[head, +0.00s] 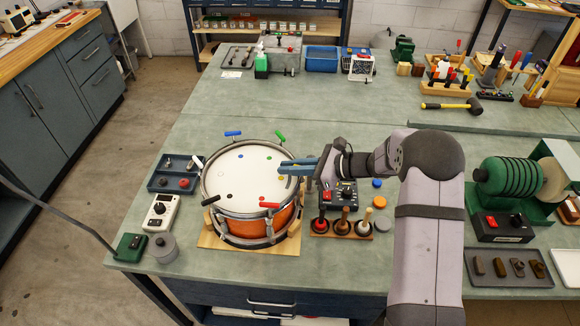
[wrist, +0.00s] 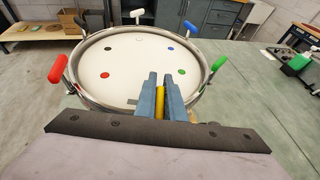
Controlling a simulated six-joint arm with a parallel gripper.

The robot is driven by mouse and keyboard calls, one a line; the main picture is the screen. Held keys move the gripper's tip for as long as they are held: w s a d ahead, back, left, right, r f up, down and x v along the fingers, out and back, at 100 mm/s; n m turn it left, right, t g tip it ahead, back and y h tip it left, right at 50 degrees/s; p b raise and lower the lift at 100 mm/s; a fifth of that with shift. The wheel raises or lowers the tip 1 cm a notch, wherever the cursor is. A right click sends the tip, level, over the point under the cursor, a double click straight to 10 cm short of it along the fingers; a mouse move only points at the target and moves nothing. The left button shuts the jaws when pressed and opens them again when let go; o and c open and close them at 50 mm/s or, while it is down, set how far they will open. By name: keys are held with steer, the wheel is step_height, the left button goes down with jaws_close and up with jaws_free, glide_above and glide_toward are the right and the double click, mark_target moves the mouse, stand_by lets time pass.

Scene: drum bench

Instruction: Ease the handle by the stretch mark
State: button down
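The drum (head: 262,228) stands on a wooden board, its white head (head: 245,175) facing up. Coloured handles sit around its rim: blue (head: 233,133), green (head: 281,135), red (head: 270,205), black (head: 210,200) and white (head: 197,160). A yellow handle (wrist: 159,102) is at the near rim in the wrist view. My gripper (head: 284,169) reaches over the drum's right rim. In the wrist view my gripper (wrist: 160,82) has its fingers close against both sides of the yellow handle. A small grey patch (wrist: 133,101) marks the head beside that handle. Coloured dots also mark the head.
Right of the drum are a black control box (head: 345,193) and a rack of wooden-handled tools (head: 342,228). Left are a parts tray (head: 175,178), a white meter (head: 160,211) and a grey knob-topped pot (head: 163,247).

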steer(key=shift+n+g, duration=0.3)
steer(key=n+g+b, duration=0.1)
steer(key=n+g, duration=0.1)
steer(key=s+n+g+b, duration=0.1)
steer(key=g, duration=0.1)
steer(key=shift+s+a+f+n+b, duration=0.1)
steer(key=shift+f+n+b, duration=0.05)
steer(key=shift+n+b, duration=0.25)
steer(key=shift+s+n+g+b, duration=0.2)
steer(key=shift+n+g+b, duration=0.1)
steer(key=shift+n+g, duration=0.4)
steer(key=shift+s+n+g+b, duration=0.25)
steer(key=shift+n+g, duration=0.25)
steer(key=shift+g, duration=0.4)
steer(key=shift+s+d+r+n+g+h+b, duration=0.15)
steer(key=shift+n+g+h+b, duration=0.15)
steer(key=shift+n+g, duration=0.3)
steer(key=shift+s+d+r+n+g+h+b, duration=0.15)
steer(key=shift+n+g+h+b, duration=0.15)
steer(key=shift+n+g, duration=0.25)
steer(key=c, duration=1.8)
jaws_free()
steer(key=shift+f, duration=0.1)
steer(key=shift+c, duration=0.2)
steer(key=shift+r, duration=0.4)
step_height(320, 180, up, 9)
steer(key=p, duration=0.6)
steer(key=shift+r, duration=0.15)
